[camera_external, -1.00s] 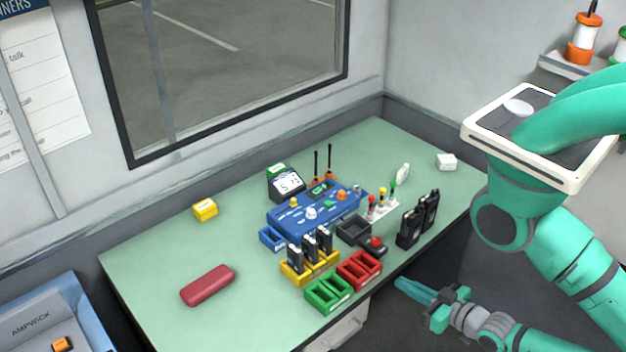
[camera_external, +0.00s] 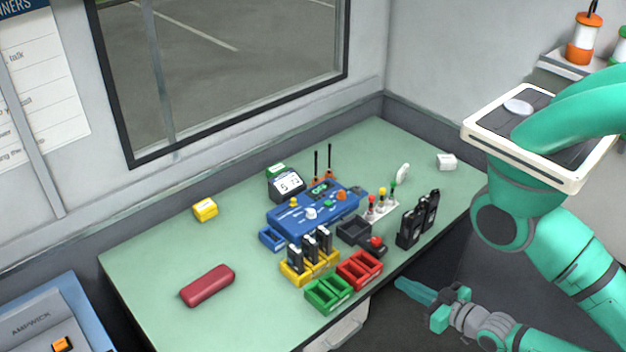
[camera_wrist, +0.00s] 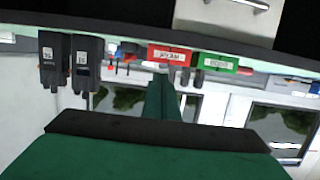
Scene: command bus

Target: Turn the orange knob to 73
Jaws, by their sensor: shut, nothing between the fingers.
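The orange knob (camera_external: 341,195) is on top of the blue console (camera_external: 322,217), toward its right end. A small green display (camera_external: 320,187) is on the console near it, its digits too small to read. A white knob (camera_external: 311,213) and a yellow knob (camera_external: 294,202) are also on the console. My gripper (camera_external: 402,284) is shut and empty, low in front of the table's right front edge, apart from the console. In the wrist view its green fingers (camera_wrist: 160,98) are together; the orange knob cannot be made out there.
On the green table (camera_external: 160,250), yellow (camera_external: 297,275), red (camera_external: 374,264) and green (camera_external: 329,306) trays stand before the console. Black radios (camera_external: 409,228) stand at the right front edge. A red case (camera_external: 208,286) lies left. The table's left part is mostly clear.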

